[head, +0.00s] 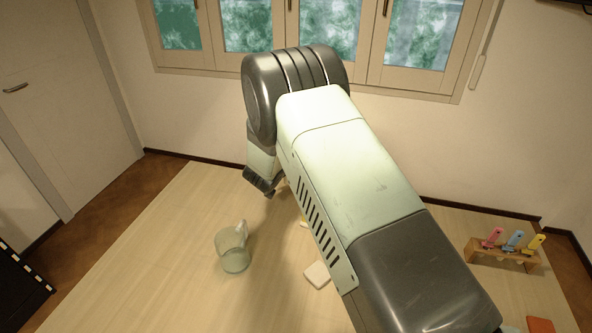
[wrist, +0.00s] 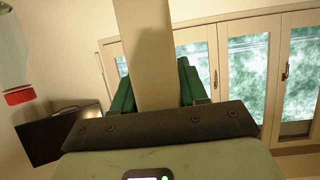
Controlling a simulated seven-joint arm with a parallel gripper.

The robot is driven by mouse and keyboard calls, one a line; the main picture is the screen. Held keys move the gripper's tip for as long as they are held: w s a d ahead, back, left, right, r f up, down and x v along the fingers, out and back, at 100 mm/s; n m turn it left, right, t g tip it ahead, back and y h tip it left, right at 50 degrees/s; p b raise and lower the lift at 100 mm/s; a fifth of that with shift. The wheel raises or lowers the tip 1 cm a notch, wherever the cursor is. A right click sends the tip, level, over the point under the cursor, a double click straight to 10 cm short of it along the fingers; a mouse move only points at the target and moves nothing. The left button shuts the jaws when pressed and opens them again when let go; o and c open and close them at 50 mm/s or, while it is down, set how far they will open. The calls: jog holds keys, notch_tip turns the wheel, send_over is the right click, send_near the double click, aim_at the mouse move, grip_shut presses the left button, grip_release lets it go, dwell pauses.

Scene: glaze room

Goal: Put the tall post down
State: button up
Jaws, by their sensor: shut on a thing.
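The tall post (wrist: 144,50) is a plain cream bar in the wrist view, running up out of the top of the picture. My gripper (wrist: 155,82) has its green fingers on either side of the post and is shut on it. The post's lower end is hidden behind the dark edge of my gripper, and its top is cut off. In the head view my arm covers the fingers, and I cannot make out the post there. I cannot tell whether the post touches the table (head: 180,255).
A wooden rack (head: 505,257) with pink, blue and yellow handles is at the right. An orange thing (head: 540,325) lies near the front right. The table's left part is clear.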

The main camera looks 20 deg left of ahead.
notch_tip(320, 180, up, 13)
jog(key=shift+f, duration=0.1)
jog(key=w+d+r+n+y, duration=0.1)
jog(key=w+d+r, duration=0.15)
jog(key=d, duration=0.95)
jog(key=w+d+r+n+y, duration=0.1)
jog(key=w+d+y, duration=0.15)
jog(key=d, duration=0.95)
jog(key=s+d+f+n+g+y, duration=0.1)
jog(key=s+d+f+n, duration=0.15)
jog(key=d, duration=0.35)
jog(key=s+d+f+n+y, duration=0.1)
jog(key=s+d+y, duration=0.1)
jog(key=s+d, duration=0.25)
jog(key=shift+h, duration=0.25)
jog(key=shift+d+f, duration=0.2)
jog(key=shift+f, duration=5)
jog(key=shift+d+f, duration=0.2)
jog(key=shift+f, duration=4.95)
jog(key=shift+f, duration=0.1)
jog(key=o, duration=1.2)
jog(key=shift+f, duration=0.1)
